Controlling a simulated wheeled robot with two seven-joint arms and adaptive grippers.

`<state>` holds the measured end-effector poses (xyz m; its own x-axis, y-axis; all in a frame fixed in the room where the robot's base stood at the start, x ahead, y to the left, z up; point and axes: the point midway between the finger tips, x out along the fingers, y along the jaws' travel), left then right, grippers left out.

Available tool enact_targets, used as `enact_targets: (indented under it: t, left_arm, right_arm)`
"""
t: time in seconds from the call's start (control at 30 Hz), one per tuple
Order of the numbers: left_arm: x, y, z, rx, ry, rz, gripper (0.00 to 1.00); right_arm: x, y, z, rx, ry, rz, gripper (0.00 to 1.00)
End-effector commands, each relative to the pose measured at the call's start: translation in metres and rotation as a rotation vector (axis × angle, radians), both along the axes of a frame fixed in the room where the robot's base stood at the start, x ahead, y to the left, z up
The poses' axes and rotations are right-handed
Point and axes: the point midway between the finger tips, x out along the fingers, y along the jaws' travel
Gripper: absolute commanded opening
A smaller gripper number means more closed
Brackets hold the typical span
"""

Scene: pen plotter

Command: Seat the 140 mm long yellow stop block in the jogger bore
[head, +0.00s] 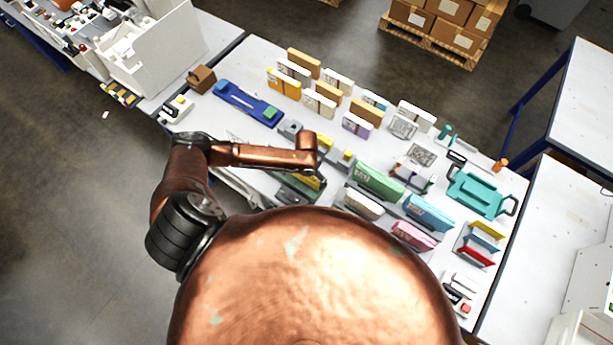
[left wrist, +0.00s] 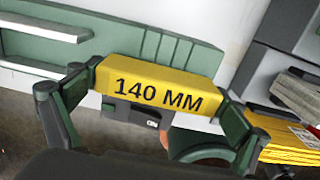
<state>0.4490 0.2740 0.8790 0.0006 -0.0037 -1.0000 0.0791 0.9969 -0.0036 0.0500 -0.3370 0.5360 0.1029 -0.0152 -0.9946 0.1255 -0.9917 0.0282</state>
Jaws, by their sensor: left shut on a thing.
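The yellow stop block (left wrist: 160,88) marked "140 MM" lies lengthwise between the two fingers of my left gripper (left wrist: 155,100) in the left wrist view. The fingers are shut on its two ends. Behind it stands a dark green body (left wrist: 185,52) with upright grooves, likely the jogger. The bore cannot be made out, and I cannot tell whether the block touches the green body. In the head view the gripper is mostly hidden below my copper arm, near a green and yellow fixture (head: 298,187). My right gripper is not in view.
The white table (head: 345,137) is crowded. A blue tray (head: 245,103), upright paper packs (head: 320,103), a green pack (head: 380,180) and a teal tray (head: 478,194) stand around. In the left wrist view, yellow sheets (left wrist: 290,135) lie at the right.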

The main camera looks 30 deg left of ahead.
Motion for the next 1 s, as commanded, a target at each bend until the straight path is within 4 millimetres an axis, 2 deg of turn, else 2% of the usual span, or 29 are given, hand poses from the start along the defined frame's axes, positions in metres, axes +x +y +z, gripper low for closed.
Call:
enact_targets:
  t: [0.43, 0.47, 0.53, 0.87, 1.0]
  left_arm:
    - [0.000, 0.000, -0.009, 0.001, 0.000, 0.000, 0.66]
    - [0.000, 0.000, -0.009, 0.001, 0.000, 0.000, 0.95]
    - [0.000, 0.000, -0.008, 0.001, 0.000, 0.000, 1.00]
    - [0.000, 0.000, -0.007, 0.000, 0.000, 0.000, 1.00]
    - [0.001, 0.001, 0.006, 0.000, -0.002, 0.000, 1.00]
  right_arm:
    - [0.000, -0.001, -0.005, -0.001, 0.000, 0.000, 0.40]
    - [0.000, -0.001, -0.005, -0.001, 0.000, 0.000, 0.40]
    - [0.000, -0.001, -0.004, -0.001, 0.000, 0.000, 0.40]
    - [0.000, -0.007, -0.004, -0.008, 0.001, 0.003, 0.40]
    - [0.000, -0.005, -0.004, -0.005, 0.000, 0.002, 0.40]
